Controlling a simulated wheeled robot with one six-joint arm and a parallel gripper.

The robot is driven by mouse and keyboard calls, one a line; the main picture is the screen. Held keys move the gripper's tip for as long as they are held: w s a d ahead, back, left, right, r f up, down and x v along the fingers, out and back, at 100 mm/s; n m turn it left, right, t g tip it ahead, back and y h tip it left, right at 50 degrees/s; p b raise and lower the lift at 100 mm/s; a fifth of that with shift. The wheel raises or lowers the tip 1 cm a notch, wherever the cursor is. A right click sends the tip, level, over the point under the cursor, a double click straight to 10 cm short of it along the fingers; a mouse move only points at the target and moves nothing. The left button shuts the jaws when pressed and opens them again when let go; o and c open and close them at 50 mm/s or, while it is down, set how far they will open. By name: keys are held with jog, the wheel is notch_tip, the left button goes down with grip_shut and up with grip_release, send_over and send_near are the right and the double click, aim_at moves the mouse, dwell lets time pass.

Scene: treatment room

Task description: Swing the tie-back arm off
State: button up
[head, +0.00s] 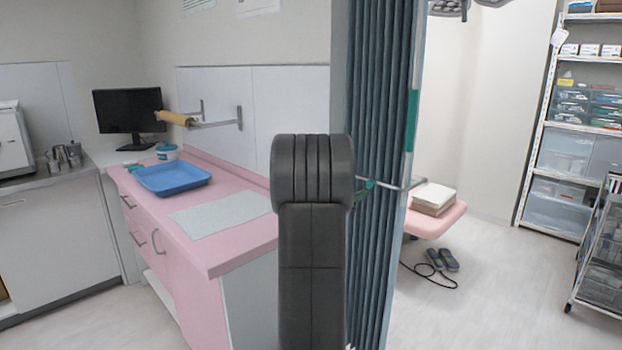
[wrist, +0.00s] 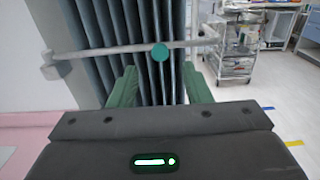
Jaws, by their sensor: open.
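The tie-back arm (wrist: 115,51) is a pale grey bar across the front of the gathered blue-grey curtain (wrist: 140,20). Its left end meets a block-like bracket (wrist: 56,66) by the white wall panel, and a round teal knob (wrist: 159,53) sits near its middle. In the head view part of the bar (head: 397,187) shows at the curtain (head: 374,90). My gripper (wrist: 159,72) is open, its two green fingers spread either side of the knob and a little below the bar in the picture. Nothing shows held between them.
A pink counter (head: 240,245) with a blue tray (head: 170,178) stands left. A wall-mounted roll holder (head: 215,124) sticks out above it. Right of the curtain are a pink couch (head: 440,220), a wire trolley (wrist: 235,50) and open floor (head: 480,300).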

jog(key=x, duration=0.2)
jog(key=shift+w+d, duration=0.25)
jog(key=shift+d, duration=0.1)
jog(key=shift+v, duration=1)
